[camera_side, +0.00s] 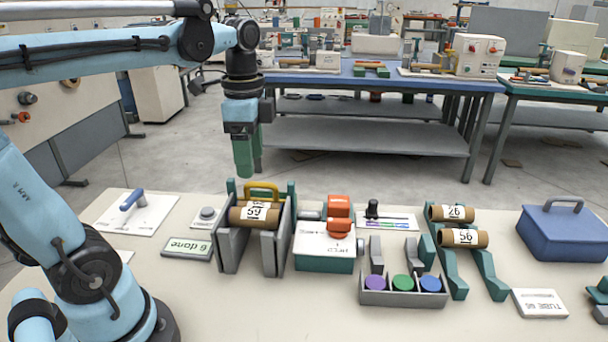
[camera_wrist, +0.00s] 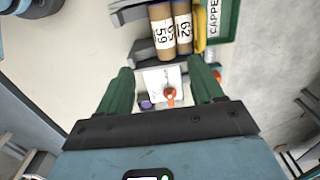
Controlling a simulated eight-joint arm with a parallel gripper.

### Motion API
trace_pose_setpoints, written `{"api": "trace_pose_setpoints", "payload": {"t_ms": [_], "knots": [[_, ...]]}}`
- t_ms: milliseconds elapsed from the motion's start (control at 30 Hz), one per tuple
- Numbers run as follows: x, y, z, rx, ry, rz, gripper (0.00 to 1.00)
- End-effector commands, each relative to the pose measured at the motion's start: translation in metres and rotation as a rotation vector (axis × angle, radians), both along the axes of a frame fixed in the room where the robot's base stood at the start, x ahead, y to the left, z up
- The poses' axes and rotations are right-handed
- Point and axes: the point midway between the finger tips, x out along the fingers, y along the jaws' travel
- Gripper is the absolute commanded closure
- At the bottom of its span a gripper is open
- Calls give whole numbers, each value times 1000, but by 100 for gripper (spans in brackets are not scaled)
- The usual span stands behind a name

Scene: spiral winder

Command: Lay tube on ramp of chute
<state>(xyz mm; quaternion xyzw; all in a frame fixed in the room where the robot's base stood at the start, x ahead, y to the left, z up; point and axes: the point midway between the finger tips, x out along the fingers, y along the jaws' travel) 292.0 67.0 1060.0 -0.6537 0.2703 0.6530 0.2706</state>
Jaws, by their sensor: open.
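My gripper (camera_side: 243,168) hangs empty above the back edge of the table, behind and above the grey rack at left. In the wrist view its green fingers (camera_wrist: 162,92) are spread with nothing held between them. Two brown cardboard tubes lie side by side in the grey rack (camera_side: 228,240); the nearer tube (camera_side: 240,216) reads 59. The wrist view shows tube 59 (camera_wrist: 162,35) beside a tube (camera_wrist: 183,30) reading 62. On the right, two green sloping rails (camera_side: 489,270) resemble a chute ramp and carry a tube (camera_side: 437,212) marked 76 and a tube (camera_side: 479,239) marked 56.
A yellow handle (camera_side: 262,188) stands at the grey rack's back. A white-topped machine (camera_side: 322,246) with orange parts stands beside it. A grey tray (camera_side: 403,297) holds coloured caps. A blue box (camera_side: 562,235) sits at right. A white card (camera_side: 540,303) lies by the rails.

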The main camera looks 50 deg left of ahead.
Motion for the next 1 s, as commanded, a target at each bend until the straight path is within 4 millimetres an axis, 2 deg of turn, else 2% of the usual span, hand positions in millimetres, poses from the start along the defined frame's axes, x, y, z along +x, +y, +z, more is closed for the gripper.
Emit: {"api": "trace_pose_setpoints", "payload": {"t_ms": [167,367,500,633,800,1000], "knots": [[-1,-4,1,6,-30,36,34],[-1,-29,-28,-6,-249,301,34],[-2,-49,-51,-87,-426,522,34],[-3,-61,-64,-179,-534,670,34],[-3,-67,-71,-242,-587,754,34],[-3,-67,-71,-246,-589,761,34]]}}
